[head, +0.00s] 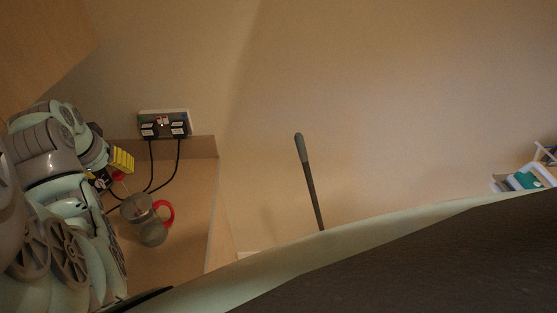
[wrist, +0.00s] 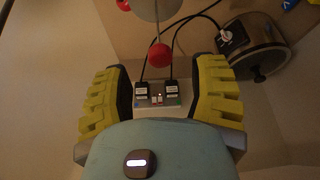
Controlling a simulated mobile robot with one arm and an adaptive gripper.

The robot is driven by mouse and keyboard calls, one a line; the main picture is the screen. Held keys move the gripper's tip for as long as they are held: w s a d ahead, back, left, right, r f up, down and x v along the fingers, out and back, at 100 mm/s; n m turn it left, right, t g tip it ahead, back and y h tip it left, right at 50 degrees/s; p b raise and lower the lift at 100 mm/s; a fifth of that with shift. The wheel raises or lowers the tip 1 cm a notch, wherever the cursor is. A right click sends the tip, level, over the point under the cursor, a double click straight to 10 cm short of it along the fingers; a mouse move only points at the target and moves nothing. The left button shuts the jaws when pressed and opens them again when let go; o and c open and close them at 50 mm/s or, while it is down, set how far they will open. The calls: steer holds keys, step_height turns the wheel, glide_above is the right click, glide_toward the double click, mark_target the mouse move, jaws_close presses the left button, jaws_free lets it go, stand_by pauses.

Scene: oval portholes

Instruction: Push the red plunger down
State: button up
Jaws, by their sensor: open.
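The cafetiere (head: 152,226), a glass jug with a grey lid and a red handle (head: 167,214), stands on the counter at the left in the head view. Its red plunger knob (wrist: 159,55) is on top of a thin rod that rises well above the lid (wrist: 155,8). The knob also shows beside my gripper in the head view (head: 117,177). My gripper (wrist: 162,70) is open with yellow ridged fingers, and it also shows in the head view (head: 122,160). In the wrist view the knob appears between the fingertips, with a gap on both sides. I cannot tell whether anything touches it.
A wall socket (head: 163,124) with two black plugs is behind the counter (head: 190,185), and its cables hang behind the cafetiere. A round metal appliance or pot (wrist: 262,50) is at the upper right in the wrist view. A grey-topped pole (head: 309,180) leans by the wall.

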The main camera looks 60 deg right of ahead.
mark_target(117, 173)
steer(key=shift+p+x, duration=0.85)
steer(key=shift+x, duration=0.95)
jaws_close()
